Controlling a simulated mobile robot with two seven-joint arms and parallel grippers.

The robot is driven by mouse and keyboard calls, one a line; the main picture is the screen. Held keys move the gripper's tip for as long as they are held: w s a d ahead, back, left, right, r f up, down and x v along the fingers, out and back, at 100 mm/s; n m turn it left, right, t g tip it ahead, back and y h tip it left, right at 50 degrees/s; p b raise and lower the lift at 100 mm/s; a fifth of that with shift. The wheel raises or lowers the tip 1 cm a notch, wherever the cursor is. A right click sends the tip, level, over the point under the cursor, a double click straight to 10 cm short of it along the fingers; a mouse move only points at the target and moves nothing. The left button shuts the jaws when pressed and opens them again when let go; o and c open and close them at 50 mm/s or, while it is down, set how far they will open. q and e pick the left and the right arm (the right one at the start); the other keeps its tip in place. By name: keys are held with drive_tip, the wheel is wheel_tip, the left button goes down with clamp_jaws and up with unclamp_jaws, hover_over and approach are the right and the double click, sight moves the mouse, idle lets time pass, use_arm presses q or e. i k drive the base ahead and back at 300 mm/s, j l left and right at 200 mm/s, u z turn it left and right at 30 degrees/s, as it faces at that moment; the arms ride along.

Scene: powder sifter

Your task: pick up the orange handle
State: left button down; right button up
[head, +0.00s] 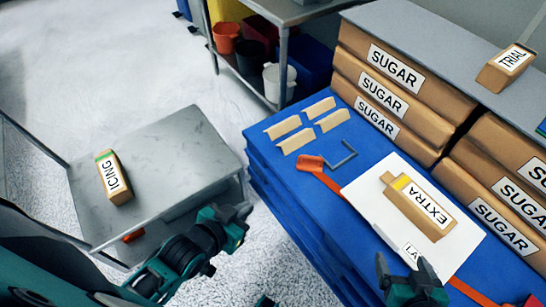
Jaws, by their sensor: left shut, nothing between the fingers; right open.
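An orange handle (327,180) lies on the blue table (270,158), its wide end at the upper left. Its strip runs towards a white sheet (375,195); an orange strip (470,292) also shows past the sheet's lower edge. I cannot tell whether the two are one piece. My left gripper (241,214) is shut and empty, off the table's left side, apart from the handle. My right gripper (404,268) is open and empty at the lower edge of the sheet, well below the handle's wide end.
An EXTRA package (420,208) lies on the sheet. Tan pieces (296,140) and a grey bent rod (342,156) lie near the handle. SUGAR packages (400,75) are stacked behind. A metal cart (165,165) on the left holds an ICING package (113,180).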

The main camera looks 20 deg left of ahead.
sight(305, 163)
drive_tip(key=u, duration=0.25)
drive_tip(key=i+j+u, duration=0.25)
drive_tip(key=i+j, duration=0.45)
drive_tip(key=i, duration=0.1)
